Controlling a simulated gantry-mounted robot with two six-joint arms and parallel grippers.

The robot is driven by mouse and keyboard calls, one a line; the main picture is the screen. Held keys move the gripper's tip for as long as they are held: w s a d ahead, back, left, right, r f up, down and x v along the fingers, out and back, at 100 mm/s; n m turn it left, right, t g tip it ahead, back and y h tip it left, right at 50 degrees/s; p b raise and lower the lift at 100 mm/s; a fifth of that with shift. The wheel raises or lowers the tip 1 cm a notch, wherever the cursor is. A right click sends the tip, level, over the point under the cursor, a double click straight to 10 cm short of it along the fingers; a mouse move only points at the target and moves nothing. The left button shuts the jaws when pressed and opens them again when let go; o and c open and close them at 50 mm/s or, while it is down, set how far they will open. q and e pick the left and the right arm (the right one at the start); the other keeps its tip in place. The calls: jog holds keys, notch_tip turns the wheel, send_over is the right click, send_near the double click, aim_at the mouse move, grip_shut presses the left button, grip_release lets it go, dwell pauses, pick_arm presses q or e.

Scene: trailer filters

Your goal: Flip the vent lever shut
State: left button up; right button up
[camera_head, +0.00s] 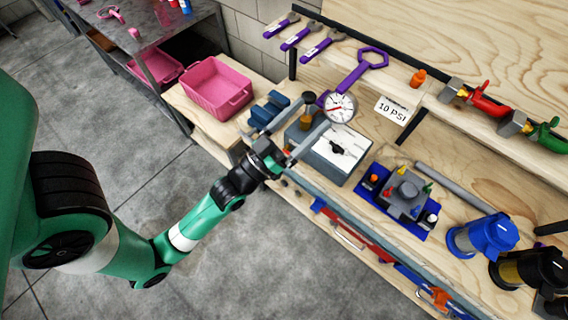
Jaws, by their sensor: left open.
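A grey box with a white top (346,143) stands on the wooden bench, with a small black lever (341,149) on that top. A round pressure gauge (340,107) stands at the box's back edge. I cannot tell for sure which handle is the vent lever. My left gripper (314,113) reaches in from the left, its two fingers spread apart at the left end of the box. A brass-coloured part (305,122) and a dark round knob (309,97) show near the fingers. I cannot tell whether the fingers touch them. My right gripper is out of view.
A blue tray with a grey fixture (405,192) lies right of the box. Blue (482,235) and black (530,268) filter housings stand at the lower right. Red-handled (490,105) and green-handled (545,134) valves sit on the shelf. A pink bin (217,88) is at the back left.

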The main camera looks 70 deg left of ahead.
pick_arm(q)
jog(key=s+a+f+n+g+y+b, duration=0.1)
jog(key=s+f+g+b, duration=0.35)
jog(key=f, duration=1.15)
jog(key=s+a+f+n+g+y+b, duration=0.15)
jog(key=s+f+b, duration=0.6)
jog(key=f, duration=0.75)
jog(key=p+x, duration=0.2)
jog(key=x, duration=1)
jog(key=shift+w+d+h, duration=0.2)
jog(key=shift+w+h, duration=0.15)
jog(key=shift+w, duration=0.15)
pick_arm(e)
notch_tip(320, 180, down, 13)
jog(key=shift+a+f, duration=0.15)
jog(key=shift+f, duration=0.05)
pick_arm(q)
jog(key=shift+f, duration=0.1)
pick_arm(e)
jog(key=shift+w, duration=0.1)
